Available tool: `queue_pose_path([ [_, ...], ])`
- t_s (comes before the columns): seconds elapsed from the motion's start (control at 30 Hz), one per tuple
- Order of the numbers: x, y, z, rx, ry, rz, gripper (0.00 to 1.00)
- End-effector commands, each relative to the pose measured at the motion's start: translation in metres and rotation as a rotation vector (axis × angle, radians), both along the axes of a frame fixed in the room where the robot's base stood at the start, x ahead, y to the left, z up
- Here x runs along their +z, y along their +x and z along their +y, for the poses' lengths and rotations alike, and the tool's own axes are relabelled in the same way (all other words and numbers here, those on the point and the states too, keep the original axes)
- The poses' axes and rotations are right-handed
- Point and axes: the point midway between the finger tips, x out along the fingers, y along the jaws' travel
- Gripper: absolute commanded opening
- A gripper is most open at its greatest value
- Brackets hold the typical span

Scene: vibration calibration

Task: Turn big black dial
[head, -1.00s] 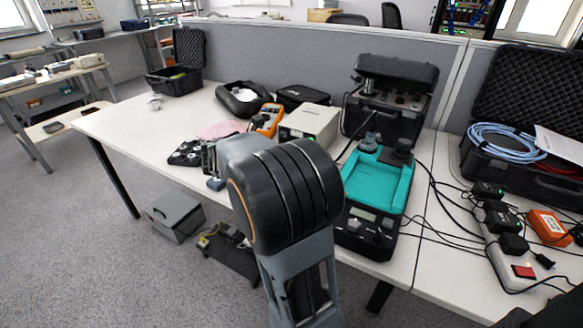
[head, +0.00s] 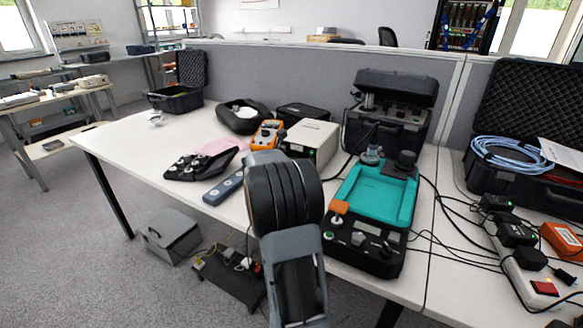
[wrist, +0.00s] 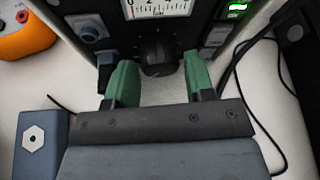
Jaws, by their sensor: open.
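The big black dial (wrist: 157,52) sits on a dark panel below a white meter scale (wrist: 158,8) in the wrist view. My gripper (wrist: 160,66) is open, with one green finger on each side of the dial. Gaps show between the dial and both fingers, so I see no clear contact. The panel seems to belong to the beige box (head: 312,142) in the head view, whose front is largely hidden. My gripper is hidden behind my arm in the head view.
An orange meter (head: 266,134) stands left of the box, and a blue-grey handheld unit (head: 223,187) lies in front. A teal-topped device (head: 372,192) stands to the right.

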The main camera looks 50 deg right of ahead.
Motion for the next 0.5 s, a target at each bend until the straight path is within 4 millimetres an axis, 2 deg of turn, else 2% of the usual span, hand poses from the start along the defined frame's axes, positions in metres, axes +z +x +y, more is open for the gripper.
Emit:
queue_pose_path([
  [0.13, -0.0030, 0.0005, -0.0070, -0.001, 0.000, -0.001, 0.49],
  [0.43, -0.0031, 0.0007, -0.0081, -0.001, 0.000, -0.001, 0.49],
  [0.5, -0.0030, 0.0006, -0.0080, -0.001, 0.000, -0.001, 0.44],
])
